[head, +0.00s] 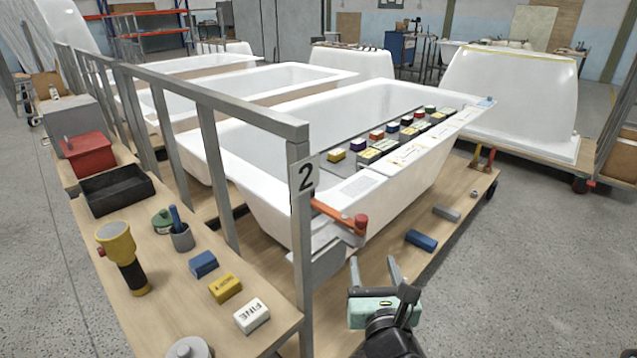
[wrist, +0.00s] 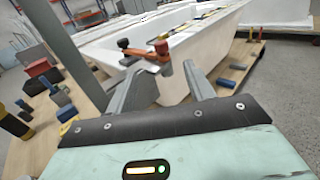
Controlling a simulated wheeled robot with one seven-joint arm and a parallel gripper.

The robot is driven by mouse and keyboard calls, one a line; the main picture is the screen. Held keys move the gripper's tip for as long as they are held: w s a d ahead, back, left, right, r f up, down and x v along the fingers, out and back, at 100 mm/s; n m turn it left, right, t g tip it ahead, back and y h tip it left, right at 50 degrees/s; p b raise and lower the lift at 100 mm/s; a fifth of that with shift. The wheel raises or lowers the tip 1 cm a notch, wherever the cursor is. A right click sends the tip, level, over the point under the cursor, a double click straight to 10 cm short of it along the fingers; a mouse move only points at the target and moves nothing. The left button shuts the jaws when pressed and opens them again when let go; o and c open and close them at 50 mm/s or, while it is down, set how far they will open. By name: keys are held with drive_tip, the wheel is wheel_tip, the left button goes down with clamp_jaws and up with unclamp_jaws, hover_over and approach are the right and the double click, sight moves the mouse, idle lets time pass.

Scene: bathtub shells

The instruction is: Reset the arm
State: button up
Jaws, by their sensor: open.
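My gripper (head: 375,272) is at the bottom centre of the head view, in front of the near bathtub's corner. Its two grey fingers are spread apart, with nothing between them. In the wrist view my gripper (wrist: 165,85) also shows open and empty, its fingers pointing towards the near bathtub (wrist: 185,50). The near white bathtub (head: 262,192) stands on a wooden pallet (head: 462,190). An orange-handled clamp (head: 340,215) sits at the tub's near corner, beyond my fingers; the clamp (wrist: 145,52) shows between and above them in the wrist view.
A grey metal frame (head: 298,240) with a "2" sign stands left of my gripper. A wooden bench (head: 185,305) holds a yellow-black tool, a black tray, a red box and several blocks. Blue (head: 421,240) and grey (head: 446,212) blocks lie on the pallet. The floor at right is clear.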

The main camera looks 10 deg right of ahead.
drive_tip(key=s+d+f+m+g+h, duration=0.1)
drive_tip(key=s+f+m+g, duration=0.3)
drive_tip(key=f+m+g, duration=0.45)
drive_tip(key=s+a+m+g+y+p, duration=0.2)
drive_tip(key=s+a+m+g, duration=0.3)
drive_tip(key=s+m, duration=0.2)
drive_tip(key=s+a+r+m+g+y, duration=0.2)
drive_tip(key=a+r+m, duration=0.1)
drive_tip(key=r, duration=0.3)
drive_tip(key=s+a+r+m+g+y, duration=0.2)
drive_tip(key=r+m, duration=0.1)
drive_tip(key=r, duration=0.2)
drive_tip(key=s+d+r+m, duration=0.1)
drive_tip(key=d+r+m, duration=0.1)
drive_tip(key=r, duration=0.3)
drive_tip(key=s+d+r+m+h+p, duration=0.1)
drive_tip(key=s+d+r+m, duration=0.1)
drive_tip(key=r, duration=0.4)
drive_tip(key=shift+d+r+m+h, duration=0.25)
drive_tip(key=shift+d+m+h, duration=0.05)
drive_tip(key=shift+d+m, duration=0.3)
